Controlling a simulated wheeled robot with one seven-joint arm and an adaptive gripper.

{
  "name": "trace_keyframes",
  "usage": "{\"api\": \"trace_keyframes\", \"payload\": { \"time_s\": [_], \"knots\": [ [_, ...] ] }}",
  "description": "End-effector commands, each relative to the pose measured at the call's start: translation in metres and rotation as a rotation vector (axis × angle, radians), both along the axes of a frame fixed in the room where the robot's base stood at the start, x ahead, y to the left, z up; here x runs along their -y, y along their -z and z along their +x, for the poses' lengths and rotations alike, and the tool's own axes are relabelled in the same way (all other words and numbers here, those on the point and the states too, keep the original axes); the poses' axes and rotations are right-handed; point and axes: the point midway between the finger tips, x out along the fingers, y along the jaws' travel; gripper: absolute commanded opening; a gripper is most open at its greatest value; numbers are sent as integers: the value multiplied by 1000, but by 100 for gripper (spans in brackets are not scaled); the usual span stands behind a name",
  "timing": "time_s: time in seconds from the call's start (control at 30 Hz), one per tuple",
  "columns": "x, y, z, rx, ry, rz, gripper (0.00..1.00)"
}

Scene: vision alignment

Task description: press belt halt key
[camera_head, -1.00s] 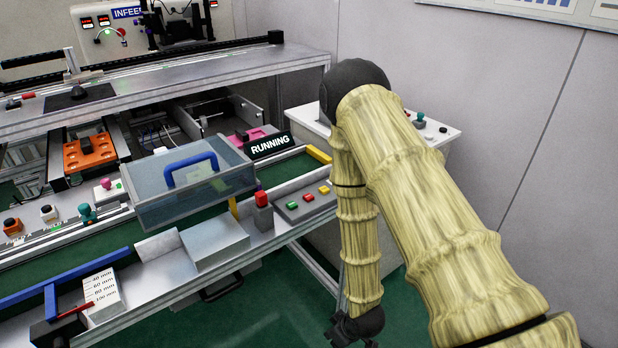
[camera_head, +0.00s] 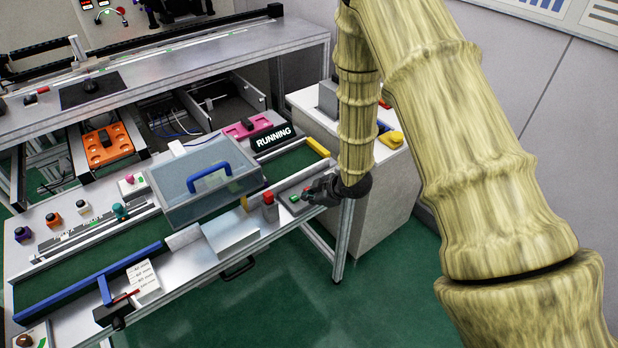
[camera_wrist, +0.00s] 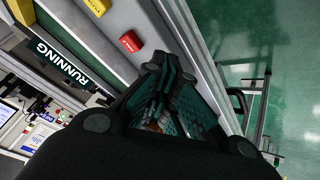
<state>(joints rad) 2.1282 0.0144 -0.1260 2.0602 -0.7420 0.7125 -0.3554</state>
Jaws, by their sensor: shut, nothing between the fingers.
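A yellow key (camera_wrist: 97,5) is at the top edge of that view.
The sign (camera_head: 274,138) reads RUNNING. A taller red button (camera_head: 268,198) on a grey post stands left of the panel. A clear-lidded cover (camera_head: 190,195) with a blue handle spans the belt. A white cabinet (camera_head: 370,205) stands right. Green floor is open in front.

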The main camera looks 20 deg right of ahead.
Motion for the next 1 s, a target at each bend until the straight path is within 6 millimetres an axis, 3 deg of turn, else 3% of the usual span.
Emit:
{"api": "trace_keyframes", "payload": {
  "time_s": [0.03, 0.1, 0.2, 0.33, 0.5, 1.0],
  "knots": [
    [0, -24, 14, 32, -35, -14, 0],
    [1, -45, 29, 70, -83, -35, 0],
    [2, -71, 46, 116, -139, -62, 0],
    [2, -91, 59, 153, -186, -87, 0],
    [3, -98, 64, 167, -205, -96, 0],
    [3, -89, 63, 165, -203, -95, 0]
  ]
}}
